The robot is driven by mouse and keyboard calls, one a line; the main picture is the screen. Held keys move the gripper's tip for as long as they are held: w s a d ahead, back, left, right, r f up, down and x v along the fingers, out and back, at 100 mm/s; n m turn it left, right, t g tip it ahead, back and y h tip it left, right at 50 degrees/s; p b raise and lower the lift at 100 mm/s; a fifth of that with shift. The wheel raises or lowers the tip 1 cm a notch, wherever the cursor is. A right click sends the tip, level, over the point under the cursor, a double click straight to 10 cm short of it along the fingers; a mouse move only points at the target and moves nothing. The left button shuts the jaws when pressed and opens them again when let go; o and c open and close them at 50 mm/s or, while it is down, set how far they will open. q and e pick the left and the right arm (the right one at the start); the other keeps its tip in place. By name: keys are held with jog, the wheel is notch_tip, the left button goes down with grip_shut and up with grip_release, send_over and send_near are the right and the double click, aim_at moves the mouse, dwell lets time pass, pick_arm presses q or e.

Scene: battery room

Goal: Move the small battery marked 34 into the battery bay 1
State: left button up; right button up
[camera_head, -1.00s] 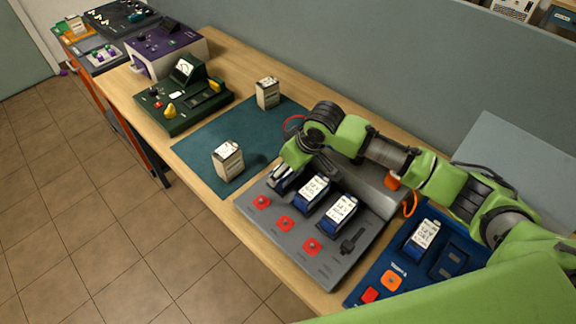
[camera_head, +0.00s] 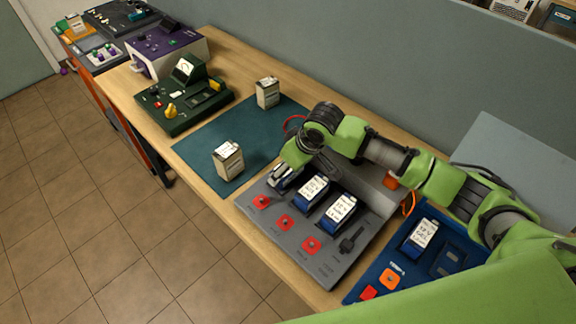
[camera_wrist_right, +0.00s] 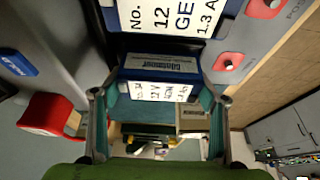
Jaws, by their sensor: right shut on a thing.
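My right gripper (camera_head: 281,176) is at the leftmost place of the grey panel (camera_head: 318,262). It is shut on a blue battery with a white label, which shows between the fingers in the right wrist view (camera_wrist_right: 157,90). The number on this battery cannot be read, and the gripper hides most of it in the head view. I cannot tell whether it is fully seated. Two blue batteries with white labels stand to the right in the same panel, a middle one (camera_head: 312,187) and a right one (camera_head: 339,210). My left gripper is not in view.
A teal mat (camera_head: 205,148) holds two pale batteries, a near one (camera_head: 228,160) and a far one (camera_head: 267,93). A blue panel (camera_head: 455,262) at the right holds another battery (camera_head: 422,234). A green device (camera_head: 182,108) stands left. Red buttons line the grey panel's front.

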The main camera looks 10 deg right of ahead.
jog(key=shift+f, duration=0.45)
dwell(0.6)
jog(key=o, duration=1.4)
jog(key=shift+c, duration=0.2)
jog(key=shift+s, duration=0.1)
jog(key=shift+p+v, duration=0.75)
jog(key=shift+p, duration=0.1)
jog(key=p+v, duration=0.4)
jog(key=shift+p, duration=0.4)
jog(key=shift+p+v, duration=1.1)
jog(key=shift+v, duration=1.6)
